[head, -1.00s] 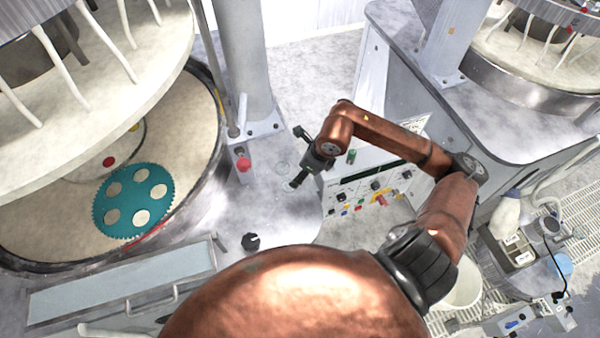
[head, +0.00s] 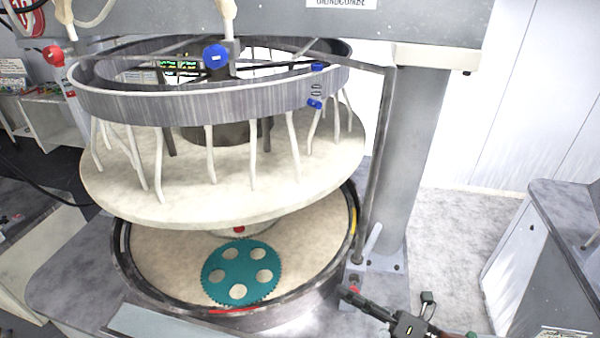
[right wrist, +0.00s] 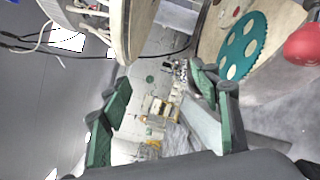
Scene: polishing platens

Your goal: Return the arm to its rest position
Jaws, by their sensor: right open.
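My right gripper (head: 390,302) shows at the bottom right of the head view, beside the base of the polishing machine's column. In the right wrist view its two green-padded fingers (right wrist: 162,92) stand wide apart with nothing between them. Most of my right arm is outside the head view. A teal toothed carrier (head: 241,255) with several pale discs in its holes lies on the lower platen (head: 165,258). The carrier also shows at the upper right of the right wrist view (right wrist: 240,50). My left gripper is not in view.
The raised upper platen (head: 230,190) hangs above the lower one. A grey column (head: 405,150) stands to its right. A red knob (right wrist: 306,45) is close to the gripper in the right wrist view. Pale floor (head: 460,230) lies open between this machine and the grey cabinet (head: 565,220).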

